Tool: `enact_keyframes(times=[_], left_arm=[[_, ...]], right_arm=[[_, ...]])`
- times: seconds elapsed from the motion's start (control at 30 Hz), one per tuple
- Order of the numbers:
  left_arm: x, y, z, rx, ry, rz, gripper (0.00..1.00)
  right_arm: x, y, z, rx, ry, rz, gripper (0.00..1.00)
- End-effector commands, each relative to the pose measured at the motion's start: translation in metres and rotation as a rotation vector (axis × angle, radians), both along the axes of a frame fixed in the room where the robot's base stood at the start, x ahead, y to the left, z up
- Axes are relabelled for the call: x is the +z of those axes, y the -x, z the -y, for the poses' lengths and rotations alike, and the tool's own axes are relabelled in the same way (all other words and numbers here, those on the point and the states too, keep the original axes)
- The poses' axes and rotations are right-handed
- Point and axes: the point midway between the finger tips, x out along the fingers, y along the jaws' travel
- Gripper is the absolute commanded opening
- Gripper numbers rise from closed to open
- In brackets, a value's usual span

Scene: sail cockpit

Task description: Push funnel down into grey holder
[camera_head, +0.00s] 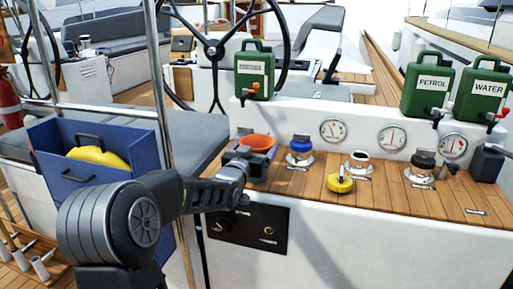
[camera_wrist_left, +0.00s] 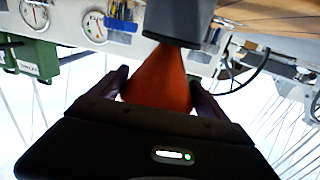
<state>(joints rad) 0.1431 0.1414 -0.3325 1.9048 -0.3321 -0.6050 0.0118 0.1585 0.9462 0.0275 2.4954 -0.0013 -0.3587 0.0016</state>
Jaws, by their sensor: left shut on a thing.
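The orange funnel (camera_head: 258,142) is at the left end of the wooden counter in the head view. My left gripper (camera_head: 246,152) is shut on it from the left. In the left wrist view, the funnel (camera_wrist_left: 160,84) sits between the two fingers of my left gripper (camera_wrist_left: 160,92), and its narrow end meets the opening of the grey holder (camera_wrist_left: 180,22). That view is turned over, so the holder shows above the funnel. How deep the tip sits is hidden by the holder's rim. In the head view the holder (camera_head: 259,168) is partly hidden by my gripper. My right gripper is not in view.
Right of the funnel stand a blue-capped filler (camera_head: 300,148), an open filler (camera_head: 359,162), a yellow cap (camera_head: 340,184) and a black-capped filler (camera_head: 420,165). Green cans (camera_head: 254,72), (camera_head: 427,82), (camera_head: 484,88) stand behind. A blue box (camera_head: 100,180) is at left.

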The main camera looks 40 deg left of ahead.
Motion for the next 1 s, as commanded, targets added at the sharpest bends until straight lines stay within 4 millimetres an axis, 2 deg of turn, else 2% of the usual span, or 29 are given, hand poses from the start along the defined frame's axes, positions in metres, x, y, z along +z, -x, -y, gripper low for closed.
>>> enact_keyframes(times=[0.13, 0.2, 0.23, 0.33, 0.67, 1.0], left_arm=[[-0.003, 0.000, 0.000, 0.000, 0.000, 0.001, 0.37], [-0.005, 0.000, 0.000, 0.000, 0.000, 0.001, 0.20], [-0.004, 0.000, 0.000, 0.000, 0.000, 0.001, 0.84], [-0.004, 0.000, 0.000, 0.000, 0.000, 0.001, 0.92], [-0.005, 0.002, 0.000, 0.000, 0.000, 0.000, 0.92], [-0.005, 0.026, 0.008, 0.001, 0.001, 0.002, 0.92]], right_arm=[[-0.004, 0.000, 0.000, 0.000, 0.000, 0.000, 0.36], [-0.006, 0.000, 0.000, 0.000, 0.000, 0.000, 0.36], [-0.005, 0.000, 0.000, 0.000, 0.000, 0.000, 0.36], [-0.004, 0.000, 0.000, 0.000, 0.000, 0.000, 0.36], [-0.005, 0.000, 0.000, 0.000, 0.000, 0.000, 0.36], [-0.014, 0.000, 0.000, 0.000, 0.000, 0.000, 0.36]])
